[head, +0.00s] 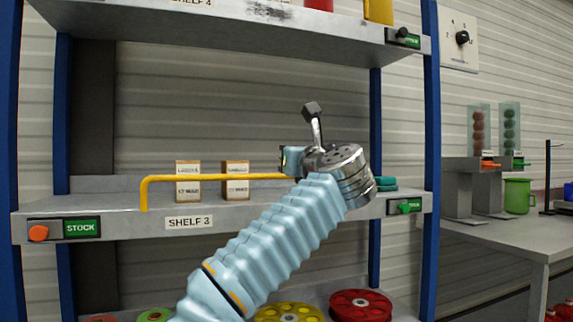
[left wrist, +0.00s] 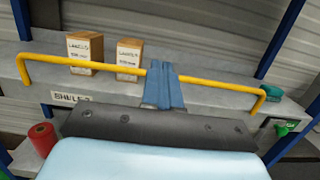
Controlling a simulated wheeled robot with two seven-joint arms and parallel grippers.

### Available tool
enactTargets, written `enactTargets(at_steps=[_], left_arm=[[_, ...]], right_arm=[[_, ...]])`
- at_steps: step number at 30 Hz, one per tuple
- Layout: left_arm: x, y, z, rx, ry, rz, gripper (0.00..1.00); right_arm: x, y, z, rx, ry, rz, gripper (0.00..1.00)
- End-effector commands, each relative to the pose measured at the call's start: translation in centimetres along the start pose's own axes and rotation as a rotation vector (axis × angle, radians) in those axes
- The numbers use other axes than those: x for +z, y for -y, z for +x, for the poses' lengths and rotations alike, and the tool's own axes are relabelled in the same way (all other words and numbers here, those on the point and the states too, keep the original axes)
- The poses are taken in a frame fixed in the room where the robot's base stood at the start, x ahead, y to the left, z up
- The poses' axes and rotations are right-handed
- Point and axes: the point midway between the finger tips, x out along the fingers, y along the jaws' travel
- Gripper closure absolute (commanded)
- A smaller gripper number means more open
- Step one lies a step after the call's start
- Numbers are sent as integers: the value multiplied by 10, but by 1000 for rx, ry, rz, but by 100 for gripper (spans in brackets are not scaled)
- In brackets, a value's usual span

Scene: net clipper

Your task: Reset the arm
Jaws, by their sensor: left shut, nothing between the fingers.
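One arm of mine, in a ribbed light-blue sleeve with a metal wrist, rises from the bottom of the head view toward shelf 3. I take it as my left arm. Its left gripper (head: 291,160) is at the yellow bar, partly hidden by the wrist. In the left wrist view the blue fingers of the left gripper (left wrist: 165,85) are together, with nothing between them, and overlap the middle of the yellow bar (left wrist: 110,67). Whether they touch it I cannot tell. The yellow bar also shows in the head view (head: 220,177). My right gripper is not in view.
Two small labelled boxes (head: 188,180) (head: 235,180) stand on shelf 3 (head: 110,218) behind the bar. Shelf 4 (head: 220,25) hangs above, and blue posts (head: 431,130) frame the rack. Coloured reels (head: 360,304) lie below. A side table (head: 520,235) stands right.

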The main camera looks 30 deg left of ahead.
Motion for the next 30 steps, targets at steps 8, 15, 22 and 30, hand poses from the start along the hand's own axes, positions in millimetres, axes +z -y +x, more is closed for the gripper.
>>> enactTargets(at_steps=[8, 15, 22, 30], left_arm=[[7, 0, -7, 0, 0, 1, 100], [6, 0, -7, 0, 0, 1, 100], [1, 8, -6, -6, 9, 36, 100], [-113, 134, -6, -165, 170, 639, 100]], right_arm=[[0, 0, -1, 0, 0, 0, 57], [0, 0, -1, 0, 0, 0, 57], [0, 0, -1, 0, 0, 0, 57], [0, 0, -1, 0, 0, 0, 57]])
